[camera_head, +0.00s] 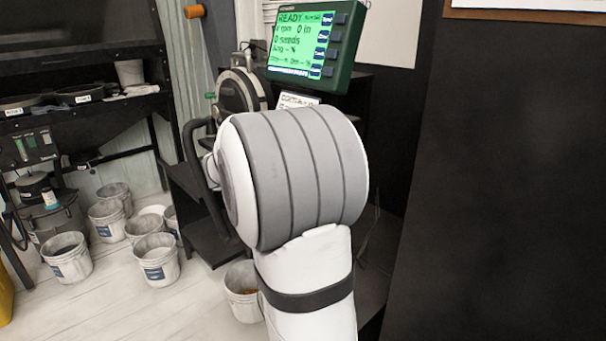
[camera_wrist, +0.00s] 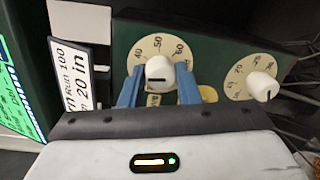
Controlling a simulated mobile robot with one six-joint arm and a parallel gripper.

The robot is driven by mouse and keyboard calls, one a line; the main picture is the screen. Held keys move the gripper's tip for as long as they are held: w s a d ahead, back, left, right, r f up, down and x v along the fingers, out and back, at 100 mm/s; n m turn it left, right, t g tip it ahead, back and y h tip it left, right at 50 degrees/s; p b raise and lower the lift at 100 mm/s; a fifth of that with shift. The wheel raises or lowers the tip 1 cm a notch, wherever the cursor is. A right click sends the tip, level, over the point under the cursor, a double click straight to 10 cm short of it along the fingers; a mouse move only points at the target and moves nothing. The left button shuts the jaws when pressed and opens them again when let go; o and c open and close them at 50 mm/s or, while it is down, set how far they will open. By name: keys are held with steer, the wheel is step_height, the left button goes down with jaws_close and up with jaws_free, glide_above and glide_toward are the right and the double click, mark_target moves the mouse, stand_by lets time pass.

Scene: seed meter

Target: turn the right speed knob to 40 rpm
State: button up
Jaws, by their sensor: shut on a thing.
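In the wrist view, a white knob (camera_wrist: 159,66) stands on a round cream dial (camera_wrist: 140,53) with numbers, 50 and 60 among them, on a dark green panel. The two blue fingers of my gripper (camera_wrist: 159,76) are on either side of this knob, shut on it. A short dark mark shows on the knob, but I cannot tell which number it points to. A second white knob (camera_wrist: 262,87) sits on its own dial (camera_wrist: 236,83) to the right, apart from my fingers. In the head view my arm hides both knobs and my gripper.
A green-framed display (camera_head: 305,42) reads READY with rpm and seeds lines. A white card (camera_wrist: 74,60) stands left of the panel in the wrist view. Loose cables (camera_wrist: 303,72) lie at the right. Several buckets (camera_head: 156,261) stand on the floor at left in the head view.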

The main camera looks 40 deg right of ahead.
steer(key=m+b, duration=0.2)
steer(key=b, duration=0.3)
steer(key=m+b, duration=0.3)
steer(key=b, duration=0.2)
steer(key=shift+s+f, duration=0.1)
steer(key=shift+f, duration=0.1)
steer(key=shift+r+m, duration=0.15)
steer(key=shift+m, duration=0.25)
steer(key=o, duration=1)
steer(key=shift+c, duration=0.2)
steer(key=shift+r, duration=0.1)
steer(key=a, duration=0.7)
steer(key=shift+s+a+r+p, duration=0.25)
steer(key=shift+s+a+p, duration=0.1)
steer(key=shift+a+p, duration=0.1)
